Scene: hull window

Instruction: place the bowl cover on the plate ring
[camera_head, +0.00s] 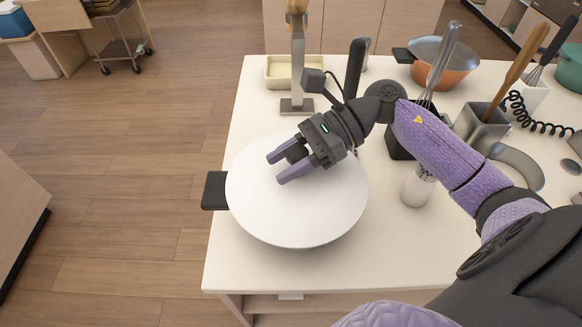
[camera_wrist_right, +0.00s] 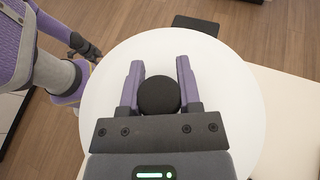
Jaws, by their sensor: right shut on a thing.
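The bowl cover (camera_head: 300,218) is a wide white disc with a dark round knob (camera_wrist_right: 158,95) at its middle. My right gripper (camera_head: 278,169) is shut on this knob, its two purple fingers on either side. A flat black handle (camera_head: 214,190) sticks out from under the cover's left edge; what it belongs to is hidden. I cannot tell whether the cover rests on something or hangs just above it. I cannot make out the plate ring. My left gripper (camera_wrist_right: 86,47) shows small and dark beyond the cover in the right wrist view, its jaws unclear.
The cream counter (camera_head: 245,262) ends just left of the cover. Behind stand a cream tray (camera_head: 281,82), a metal stand (camera_head: 297,104) and a copper pan (camera_head: 445,75). A white shaker (camera_head: 417,190) and utensil holder (camera_head: 482,128) are to the right. The front counter is clear.

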